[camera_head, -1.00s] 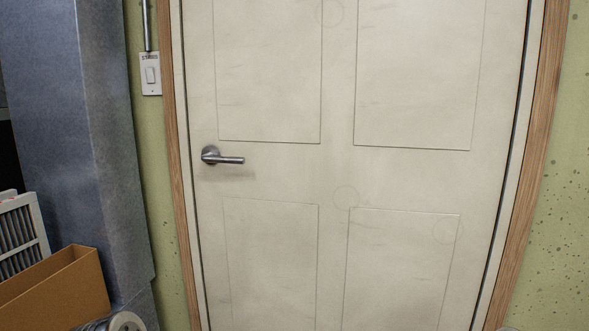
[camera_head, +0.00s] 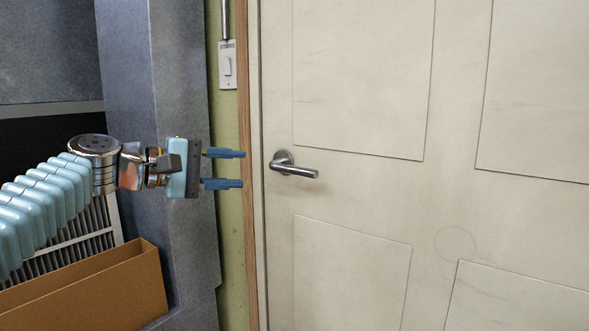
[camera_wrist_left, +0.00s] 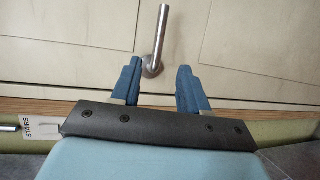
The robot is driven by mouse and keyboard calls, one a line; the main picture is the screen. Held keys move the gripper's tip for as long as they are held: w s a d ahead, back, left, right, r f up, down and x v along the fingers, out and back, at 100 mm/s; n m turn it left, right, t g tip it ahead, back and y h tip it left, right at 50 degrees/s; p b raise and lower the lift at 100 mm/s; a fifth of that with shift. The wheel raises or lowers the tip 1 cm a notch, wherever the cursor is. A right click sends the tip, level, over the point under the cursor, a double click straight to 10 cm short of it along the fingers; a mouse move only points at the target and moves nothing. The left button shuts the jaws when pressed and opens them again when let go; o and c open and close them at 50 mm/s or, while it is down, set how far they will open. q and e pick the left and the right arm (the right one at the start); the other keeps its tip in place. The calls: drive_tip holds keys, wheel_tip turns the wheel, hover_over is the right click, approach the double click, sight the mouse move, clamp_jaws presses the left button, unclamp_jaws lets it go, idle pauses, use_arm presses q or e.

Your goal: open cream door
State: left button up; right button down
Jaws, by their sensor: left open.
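The cream door (camera_head: 380,190) is shut in its wooden frame and fills the right of the head view. Its silver lever handle (camera_head: 297,170) sits near the door's left edge and points right, tilted slightly down. My left gripper (camera_head: 243,168) is open and empty, left of the handle, with its blue fingers pointing right at the door frame's edge. In the left wrist view the handle (camera_wrist_left: 160,45) lies ahead, between the lines of the two open fingers (camera_wrist_left: 158,82), and nothing is between them. My right gripper is not in view.
A light switch (camera_head: 228,66) is on the green wall left of the wooden frame (camera_head: 248,200). A grey-blue column (camera_head: 185,70) stands behind my left arm. A cardboard box (camera_head: 95,290) and a slatted white panel (camera_head: 95,225) are at lower left.

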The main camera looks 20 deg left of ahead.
sight(289, 171)
use_arm(q)
drive_tip(key=p+x, duration=0.1)
drive_tip(key=x, duration=1.2)
drive_tip(key=shift+w+d+p, duration=0.2)
drive_tip(key=shift+d+p, duration=0.05)
drive_tip(key=shift+p, duration=0.1)
clamp_jaws()
